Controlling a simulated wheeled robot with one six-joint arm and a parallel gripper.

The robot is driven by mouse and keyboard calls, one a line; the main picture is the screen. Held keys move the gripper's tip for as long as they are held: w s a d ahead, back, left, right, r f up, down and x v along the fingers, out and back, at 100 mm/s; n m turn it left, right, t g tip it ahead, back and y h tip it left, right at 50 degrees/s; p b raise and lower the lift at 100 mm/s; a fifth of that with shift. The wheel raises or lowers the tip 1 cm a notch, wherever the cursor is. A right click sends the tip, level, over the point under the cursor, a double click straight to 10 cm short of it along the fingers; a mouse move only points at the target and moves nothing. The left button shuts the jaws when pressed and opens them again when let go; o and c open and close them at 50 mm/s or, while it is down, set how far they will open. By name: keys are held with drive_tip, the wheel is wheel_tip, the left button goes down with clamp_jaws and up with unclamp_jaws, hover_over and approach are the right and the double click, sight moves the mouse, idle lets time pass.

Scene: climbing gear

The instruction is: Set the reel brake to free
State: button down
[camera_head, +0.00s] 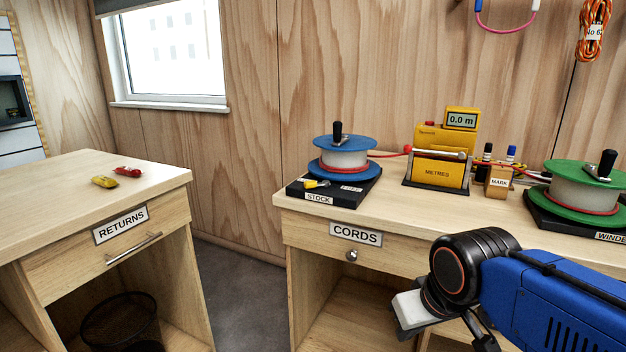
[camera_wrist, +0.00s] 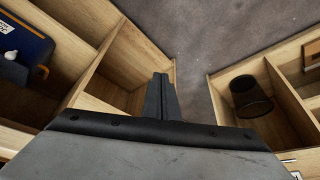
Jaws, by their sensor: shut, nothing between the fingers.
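The blue stock reel (camera_head: 343,158) with a white hub and red cord stands on a black base (camera_head: 335,192) labelled STOCK, at the left end of the cords bench. A small yellow brake lever (camera_head: 316,184) sits on the front of that base, with small white labels near it. Their wording is too small to read. My gripper shows in the wrist view (camera_wrist: 161,92), shut and empty, above the floor and open shelving. In the head view my arm is at the lower right, in front of the bench and apart from the reel. The wrist view does not show the reel.
A yellow metre counter (camera_head: 438,170) reading 0.0 m stands right of the reel, with red cord running to it. A MARK pen holder (camera_head: 499,180) and a green reel (camera_head: 585,190) stand further right. The returns bench (camera_head: 60,205) is at left, across a floor gap.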

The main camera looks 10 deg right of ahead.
drive_tip(key=w+a+r, duration=0.1)
drive_tip(key=w+r, duration=1)
wheel_tip(320, 180, up, 16)
drive_tip(key=f+n+g, duration=0.1)
hover_over(317, 184)
drive_tip(key=w+a, duration=0.2)
drive_tip(key=w, duration=0.2)
drive_tip(key=shift+s+a+r, duration=0.1)
drive_tip(key=shift+s+r, duration=0.15)
drive_tip(key=x, duration=1)
drive_tip(key=shift+a+f, duration=0.15)
drive_tip(key=s, duration=0.2)
drive_tip(key=shift+s+r, duration=0.25)
drive_tip(key=shift+s, duration=0.05)
drive_tip(key=shift+s+d, duration=0.2)
drive_tip(key=shift+s, duration=0.5)
drive_tip(key=shift+s, duration=0.1)
